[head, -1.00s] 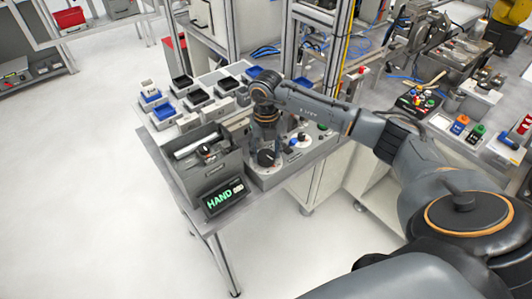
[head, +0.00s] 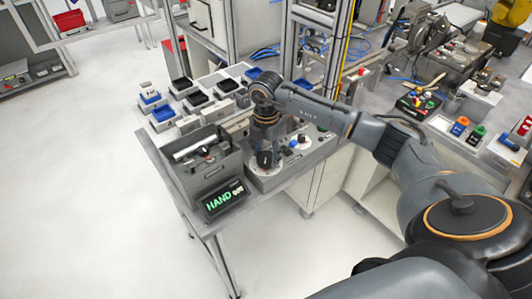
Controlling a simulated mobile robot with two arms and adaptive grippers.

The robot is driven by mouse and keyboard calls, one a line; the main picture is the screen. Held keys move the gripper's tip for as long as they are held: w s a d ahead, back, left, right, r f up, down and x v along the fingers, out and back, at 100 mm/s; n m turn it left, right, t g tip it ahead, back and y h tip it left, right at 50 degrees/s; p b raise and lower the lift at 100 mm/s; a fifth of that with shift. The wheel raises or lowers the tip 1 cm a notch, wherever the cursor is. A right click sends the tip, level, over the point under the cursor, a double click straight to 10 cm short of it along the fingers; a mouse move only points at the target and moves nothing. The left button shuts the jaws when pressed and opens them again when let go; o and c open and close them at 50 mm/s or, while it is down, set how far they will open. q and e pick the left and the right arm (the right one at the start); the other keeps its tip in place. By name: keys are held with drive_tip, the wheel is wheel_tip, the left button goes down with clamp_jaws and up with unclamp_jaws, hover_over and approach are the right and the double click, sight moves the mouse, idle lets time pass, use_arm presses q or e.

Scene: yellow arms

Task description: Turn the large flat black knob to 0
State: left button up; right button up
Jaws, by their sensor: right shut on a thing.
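The large flat black knob (head: 264,159) sits on a white dial on top of the grey control box (head: 262,184). My right gripper (head: 266,148) points down over this knob, with its fingers shut on it. The fingertips are small here and partly merge with the knob. The dial's marks are too small to read, so I cannot tell which number the knob points at. My left gripper is not in view.
A blue knob (head: 292,144) and a smaller black knob (head: 302,138) sit on the same box, right of my gripper. A grey bin (head: 206,178) and a display reading HAND (head: 220,200) stand to the left. Several small trays lie behind.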

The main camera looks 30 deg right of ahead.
sight(266, 157)
drive_tip(key=m, duration=0.4)
drive_tip(key=shift+m, duration=0.3)
drive_tip(key=m+p, duration=0.1)
drive_tip(key=m, duration=0.3)
drive_tip(key=shift+m, duration=0.3)
drive_tip(key=o, duration=1.2)
wheel_tip(266, 157, up, 12)
drive_tip(key=shift+f, duration=0.1)
